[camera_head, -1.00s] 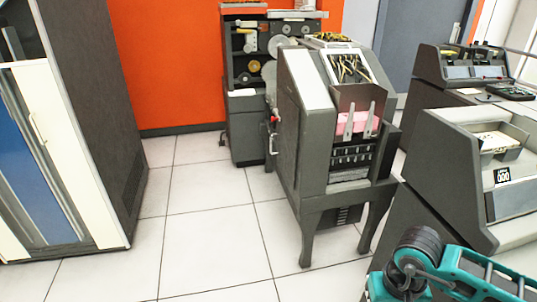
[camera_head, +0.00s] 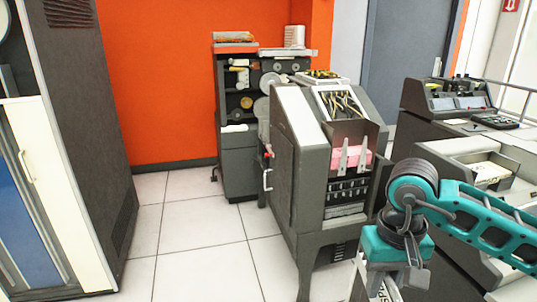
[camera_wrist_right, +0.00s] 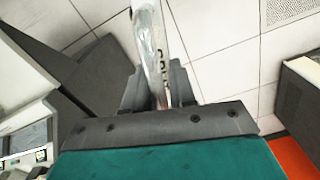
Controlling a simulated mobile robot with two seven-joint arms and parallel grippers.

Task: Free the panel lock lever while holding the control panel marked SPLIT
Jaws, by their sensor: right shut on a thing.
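My right gripper (camera_head: 388,284) hangs from its teal arm at the lower right of the head view. In the right wrist view its dark fingers (camera_wrist_right: 158,88) are shut on a thin pale panel (camera_wrist_right: 148,35) with dark, partly readable lettering on its side. That panel also shows below the gripper in the head view, cut off by the bottom edge. The grey card machine (camera_head: 285,165) stands left of the gripper, apart from it. A red knob (camera_head: 267,151) and a pale lever-like handle (camera_head: 267,180) are on its left side. I cannot tell which part is the lock lever. My left gripper is out of view.
A wired panel (camera_head: 343,101) sits open on top of the card machine, above pink cards (camera_head: 349,157). A tall cabinet (camera_head: 90,120) stands at the left. Grey consoles (camera_head: 440,100) fill the right. The tiled floor (camera_head: 205,240) between is clear.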

